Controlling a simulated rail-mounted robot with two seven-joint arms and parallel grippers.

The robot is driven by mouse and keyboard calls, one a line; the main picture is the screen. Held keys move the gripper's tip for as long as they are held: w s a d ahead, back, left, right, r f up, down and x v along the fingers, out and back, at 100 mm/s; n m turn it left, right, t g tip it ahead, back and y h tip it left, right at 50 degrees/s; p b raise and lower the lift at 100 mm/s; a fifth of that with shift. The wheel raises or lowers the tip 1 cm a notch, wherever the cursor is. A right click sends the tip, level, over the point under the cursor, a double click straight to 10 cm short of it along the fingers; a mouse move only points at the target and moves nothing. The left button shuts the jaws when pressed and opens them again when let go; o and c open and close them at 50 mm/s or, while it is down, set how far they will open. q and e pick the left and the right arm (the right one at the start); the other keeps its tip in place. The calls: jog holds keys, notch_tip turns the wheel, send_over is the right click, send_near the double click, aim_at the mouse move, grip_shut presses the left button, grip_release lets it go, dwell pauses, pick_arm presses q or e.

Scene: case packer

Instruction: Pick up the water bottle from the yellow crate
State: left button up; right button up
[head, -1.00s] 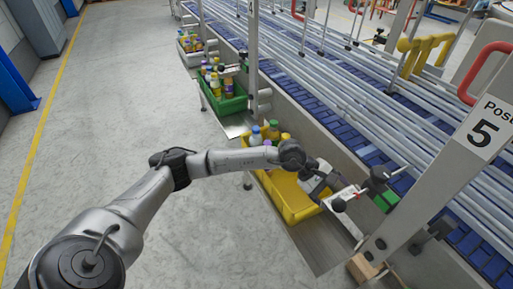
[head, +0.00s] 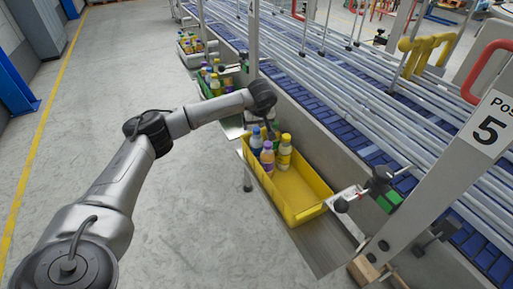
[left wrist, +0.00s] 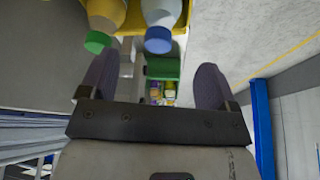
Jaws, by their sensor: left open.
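The yellow crate (head: 303,214) stands on the ledge beside the conveyor, with several bottles grouped at its far end. The water bottle (head: 256,140), with a blue cap, is at the crate's far left corner. In the left wrist view the blue-capped bottle (left wrist: 161,18) shows at the top, partly cut off, beside a yellow bottle with a green cap (left wrist: 100,25). My left gripper (left wrist: 153,85) is open and empty, with the bottles just beyond its fingers and not between them. In the head view it is at the crate's far end, largely hidden by my wrist. My right gripper is not in view.
A purple-capped bottle (head: 267,158) and a yellow bottle (head: 285,152) stand close to the water bottle. The crate's near half is empty. A green crate (head: 228,106) with bottles lies beyond. A post marked 5 (head: 480,135) stands at the right.

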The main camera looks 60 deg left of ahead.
aim_at(257, 130)
pick_arm(q)
jog(key=shift+x, duration=3.7)
jog(key=shift+d+f, duration=0.1)
jog(key=shift+d, duration=0.05)
jog(key=c, duration=1.5)
jog(key=shift+o, duration=0.2)
